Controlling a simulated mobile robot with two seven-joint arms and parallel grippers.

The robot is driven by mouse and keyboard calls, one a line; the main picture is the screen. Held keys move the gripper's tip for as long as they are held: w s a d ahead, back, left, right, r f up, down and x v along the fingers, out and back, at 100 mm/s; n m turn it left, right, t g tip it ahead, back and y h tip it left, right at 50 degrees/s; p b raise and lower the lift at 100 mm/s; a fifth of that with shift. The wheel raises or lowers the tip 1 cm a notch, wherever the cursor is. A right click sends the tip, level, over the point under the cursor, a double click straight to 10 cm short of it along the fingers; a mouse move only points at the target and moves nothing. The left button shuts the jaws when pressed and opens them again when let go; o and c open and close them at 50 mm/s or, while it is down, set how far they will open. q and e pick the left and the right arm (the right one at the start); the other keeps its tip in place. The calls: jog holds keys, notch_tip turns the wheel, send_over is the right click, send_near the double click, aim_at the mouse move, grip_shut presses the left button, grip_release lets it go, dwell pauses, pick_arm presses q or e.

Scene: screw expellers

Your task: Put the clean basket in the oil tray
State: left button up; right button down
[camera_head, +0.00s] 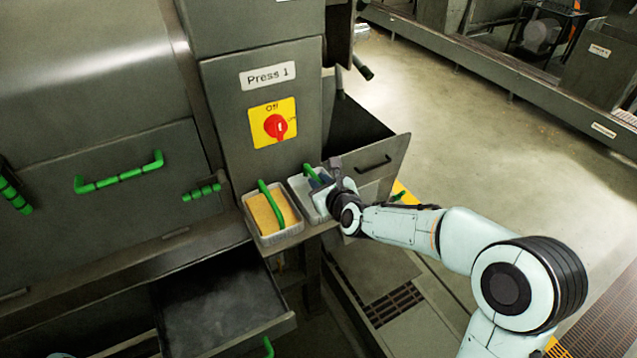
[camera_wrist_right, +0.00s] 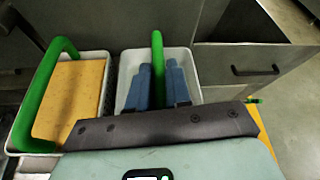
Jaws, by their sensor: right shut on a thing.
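The clean basket, a whitish wire basket (camera_head: 300,189) with a green handle (camera_head: 312,173), sits on the ledge below the Press 1 panel. It shows empty in the right wrist view (camera_wrist_right: 126,82). My right gripper (camera_head: 319,181) is over it, its blue fingers (camera_wrist_right: 158,80) shut on the green handle from both sides. I cannot tell whether the basket is lifted off the ledge. An open dark drawer tray (camera_head: 220,305) is low at the front left. Another open drawer (camera_head: 370,153) is behind the basket at the right. Neither is labelled as the oil tray. My left gripper is out of view.
A second basket (camera_head: 272,213) with yellow contents and a green handle stands close on the left. The red switch (camera_head: 276,126) is above. Green handles (camera_head: 120,178) stick out from the press front. Open floor (camera_head: 470,130) lies to the right.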

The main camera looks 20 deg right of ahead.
jog(key=shift+a, duration=0.1)
jog(key=c, duration=1.1)
grip_release()
jog(key=shift+o, duration=0.2)
jog(key=shift+r, duration=0.1)
